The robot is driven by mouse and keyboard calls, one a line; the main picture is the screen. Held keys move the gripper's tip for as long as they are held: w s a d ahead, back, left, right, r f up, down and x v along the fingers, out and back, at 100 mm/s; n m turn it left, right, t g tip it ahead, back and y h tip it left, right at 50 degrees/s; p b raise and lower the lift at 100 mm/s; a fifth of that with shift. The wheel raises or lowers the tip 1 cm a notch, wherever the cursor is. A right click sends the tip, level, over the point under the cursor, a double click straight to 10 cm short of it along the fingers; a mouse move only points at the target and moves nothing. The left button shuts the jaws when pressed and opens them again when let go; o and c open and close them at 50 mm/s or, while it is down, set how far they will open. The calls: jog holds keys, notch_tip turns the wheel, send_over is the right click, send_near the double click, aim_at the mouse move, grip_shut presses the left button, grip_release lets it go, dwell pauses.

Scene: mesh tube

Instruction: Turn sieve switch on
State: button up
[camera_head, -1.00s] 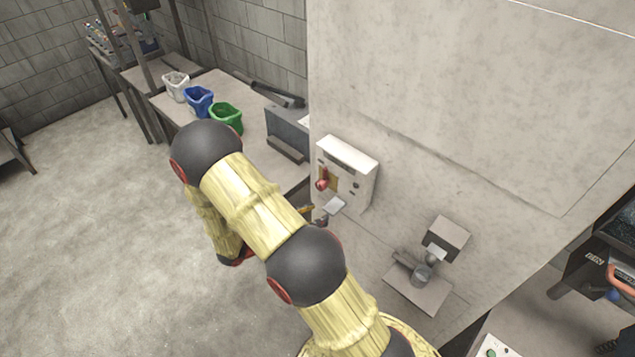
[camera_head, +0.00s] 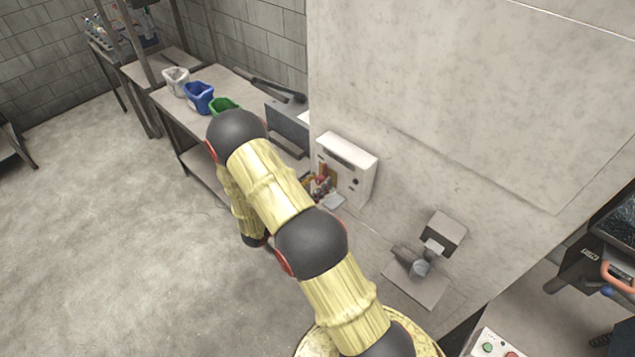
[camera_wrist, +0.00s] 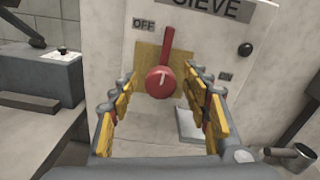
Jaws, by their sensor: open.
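The sieve switch (camera_wrist: 160,78) is a red rotary knob with a long red handle, on a yellow plate on the white sieve box. In the wrist view its handle points up and slightly right, beside the OFF label (camera_wrist: 144,24). The SIEVE sign (camera_wrist: 222,8) is above. In the head view the white box (camera_head: 352,165) hangs on the wall, and its switch is partly hidden by my gripper (camera_head: 321,187). In the wrist view my gripper (camera_wrist: 163,92) is open, its yellow-padded fingers on either side of the knob, with gaps between them and it.
A grey machine (camera_wrist: 42,75) stands left of the box. A metal cup (camera_wrist: 292,157) is at lower right in the wrist view. White, blue (camera_head: 198,97) and green bins stand on the bench at upper left. A black button (camera_wrist: 245,49) is right of the switch.

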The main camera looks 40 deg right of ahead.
jog(key=shift+c, duration=1.4)
jog(key=c, duration=0.7)
jog(key=shift+c, duration=0.9)
